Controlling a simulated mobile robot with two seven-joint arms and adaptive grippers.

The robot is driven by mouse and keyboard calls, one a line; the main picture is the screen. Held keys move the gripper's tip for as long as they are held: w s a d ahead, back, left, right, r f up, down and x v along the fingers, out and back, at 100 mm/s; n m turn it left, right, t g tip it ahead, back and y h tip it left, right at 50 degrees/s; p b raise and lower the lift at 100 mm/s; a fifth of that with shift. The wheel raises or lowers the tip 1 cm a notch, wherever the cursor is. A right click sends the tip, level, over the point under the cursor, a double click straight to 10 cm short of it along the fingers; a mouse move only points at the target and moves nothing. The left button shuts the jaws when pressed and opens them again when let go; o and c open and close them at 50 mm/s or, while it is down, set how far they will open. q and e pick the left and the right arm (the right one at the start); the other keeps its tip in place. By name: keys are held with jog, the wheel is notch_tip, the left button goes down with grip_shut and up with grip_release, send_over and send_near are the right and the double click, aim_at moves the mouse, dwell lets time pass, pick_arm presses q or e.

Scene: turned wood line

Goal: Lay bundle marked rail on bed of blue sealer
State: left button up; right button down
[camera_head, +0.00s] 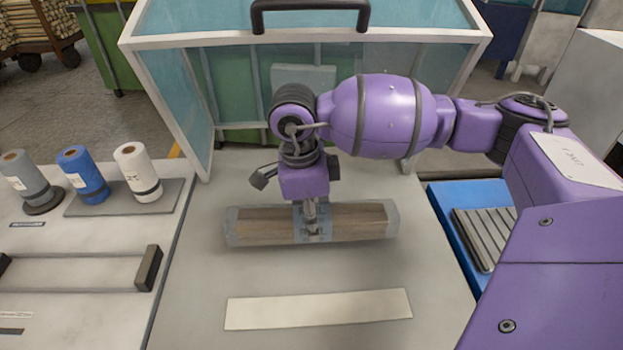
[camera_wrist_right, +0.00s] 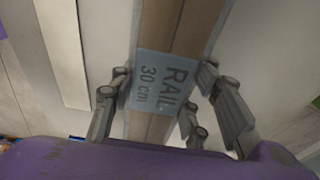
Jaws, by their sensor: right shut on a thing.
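The bundle of wooden pieces (camera_head: 355,219) has wrapped ends and a grey-blue band. In the right wrist view the band's label (camera_wrist_right: 162,82) reads "RAIL 30 cm". My right gripper (camera_head: 311,217) is shut on the bundle's middle from above, with fingers on both sides. The bundle lies crosswise at or just above the pale worktop; I cannot tell if it touches. A blue unit (camera_head: 447,226) with a grey slatted bed (camera_head: 481,238) is to the right, partly hidden by my right arm; it looks like the blue sealer. The visible bed is empty. My left gripper is out of view.
A clear teal-panelled hood (camera_head: 160,74) with a dark handle (camera_head: 310,8) stands behind the bundle. A pale strip (camera_head: 318,309) lies in front. Grey, blue (camera_head: 82,174) and white rolls stand at left, behind a dark-ended bar frame (camera_head: 75,254).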

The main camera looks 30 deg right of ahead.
notch_tip(320, 180, down, 3)
jog(key=shift+w+d+f, duration=0.1)
jog(key=shift+d+f, duration=0.05)
jog(key=shift+f, duration=0.15)
jog(key=c, duration=1.3)
grip_release()
jog(key=shift+c, duration=0.2)
jog(key=o, duration=0.4)
jog(key=shift+c, duration=0.2)
